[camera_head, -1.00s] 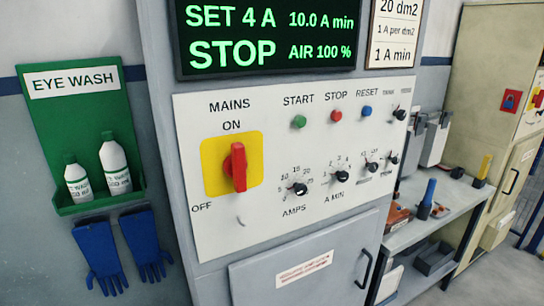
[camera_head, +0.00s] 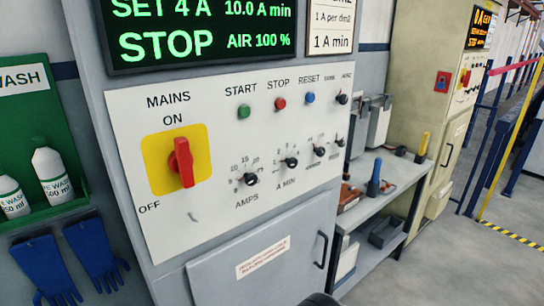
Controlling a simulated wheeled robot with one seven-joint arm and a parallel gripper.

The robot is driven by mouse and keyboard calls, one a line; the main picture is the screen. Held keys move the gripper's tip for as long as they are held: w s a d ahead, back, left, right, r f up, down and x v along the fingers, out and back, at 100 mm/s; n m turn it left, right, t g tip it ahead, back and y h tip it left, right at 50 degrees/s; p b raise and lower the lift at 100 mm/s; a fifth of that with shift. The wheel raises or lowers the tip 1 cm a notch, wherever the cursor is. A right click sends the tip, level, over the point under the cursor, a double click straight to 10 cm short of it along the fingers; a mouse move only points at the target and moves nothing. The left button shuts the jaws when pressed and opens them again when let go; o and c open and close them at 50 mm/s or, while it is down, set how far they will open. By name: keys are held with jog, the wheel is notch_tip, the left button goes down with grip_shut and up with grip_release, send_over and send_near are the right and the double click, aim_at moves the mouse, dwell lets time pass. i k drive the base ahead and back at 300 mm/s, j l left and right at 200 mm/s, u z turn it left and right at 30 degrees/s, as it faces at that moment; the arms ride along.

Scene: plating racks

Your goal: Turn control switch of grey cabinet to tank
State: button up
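The grey cabinet (camera_head: 82,60) stands left of centre, with a pale control panel (camera_head: 225,212) on its front. A small black selector switch (camera_head: 342,99) sits at the panel's upper right, between labels too small to read surely. Below it is a row of black knobs: an AMPS knob (camera_head: 251,179), an A MIN knob (camera_head: 291,162), a third knob (camera_head: 319,151) and a fourth knob (camera_head: 339,142). Which one is the control switch I cannot tell. The red mains switch (camera_head: 182,162) stands near upright towards ON.
The display (camera_head: 200,30) reads STOP. START (camera_head: 244,112), STOP (camera_head: 280,103) and RESET (camera_head: 309,98) buttons line the panel. A loaded bench (camera_head: 390,185) adjoins the cabinet's right side. A beige cabinet (camera_head: 410,100) stands beyond. Open floor (camera_head: 460,270) lies at the lower right.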

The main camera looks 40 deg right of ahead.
aim_at(342, 100)
jog(key=z, duration=1.6)
